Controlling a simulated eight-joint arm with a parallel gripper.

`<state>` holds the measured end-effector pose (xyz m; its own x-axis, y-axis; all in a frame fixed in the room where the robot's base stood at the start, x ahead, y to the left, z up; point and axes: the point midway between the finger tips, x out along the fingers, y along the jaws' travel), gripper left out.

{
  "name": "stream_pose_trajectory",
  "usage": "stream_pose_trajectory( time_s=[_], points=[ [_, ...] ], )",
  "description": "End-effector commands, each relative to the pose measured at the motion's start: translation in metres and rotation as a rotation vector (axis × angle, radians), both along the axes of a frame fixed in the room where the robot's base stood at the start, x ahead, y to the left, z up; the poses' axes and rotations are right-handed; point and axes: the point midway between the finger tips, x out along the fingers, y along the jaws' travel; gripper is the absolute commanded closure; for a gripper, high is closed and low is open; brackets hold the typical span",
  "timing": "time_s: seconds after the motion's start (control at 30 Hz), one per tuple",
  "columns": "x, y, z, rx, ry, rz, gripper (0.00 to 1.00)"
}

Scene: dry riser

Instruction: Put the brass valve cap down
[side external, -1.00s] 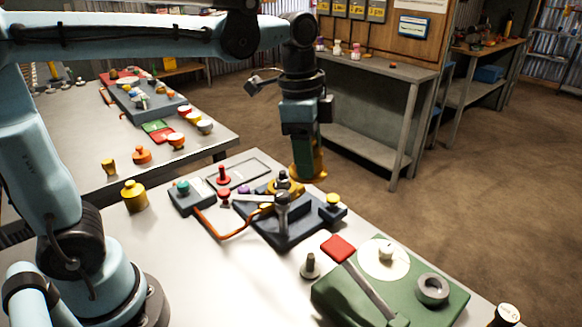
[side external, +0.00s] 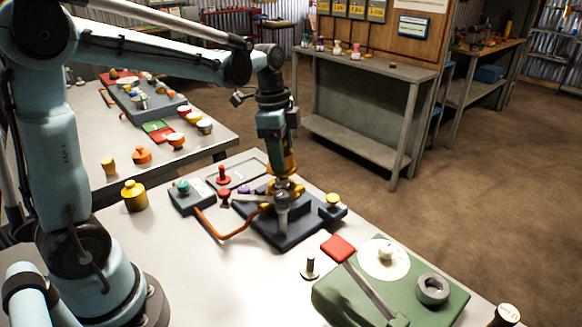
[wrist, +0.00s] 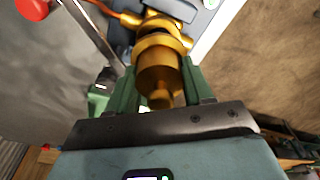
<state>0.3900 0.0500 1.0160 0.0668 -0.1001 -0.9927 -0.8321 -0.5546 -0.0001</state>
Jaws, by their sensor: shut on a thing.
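My gripper (side external: 281,172) points straight down over the dark valve block (side external: 268,232) on the near table. In the wrist view its green fingers (wrist: 158,78) are shut on the brass valve cap (wrist: 160,70), one finger on each side. The cap also shows in the side view (side external: 287,185), low between the fingers and right above the brass valve body (wrist: 170,22). The cap looks lined up with the body. I cannot tell if they touch, since the fingers and cap hide the meeting place.
Red knobs (side external: 223,174), a yellow-topped knob (side external: 333,199) and a teal-button box (side external: 188,195) stand close by. A green case (side external: 395,290) lies front right. The table's left front is clear.

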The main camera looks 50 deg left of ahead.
Motion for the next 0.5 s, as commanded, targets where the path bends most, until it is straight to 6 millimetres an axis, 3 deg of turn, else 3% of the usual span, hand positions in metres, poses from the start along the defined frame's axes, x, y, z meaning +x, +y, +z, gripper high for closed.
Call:
stream_pose_trajectory(
  time_s=[0.3,0.5],
  points=[
    [0.000,0.000,-0.035,0.000,0.000,0.000,0.85],
    [0.000,0.000,-0.038,0.000,0.000,0.001,0.85]
  ],
)
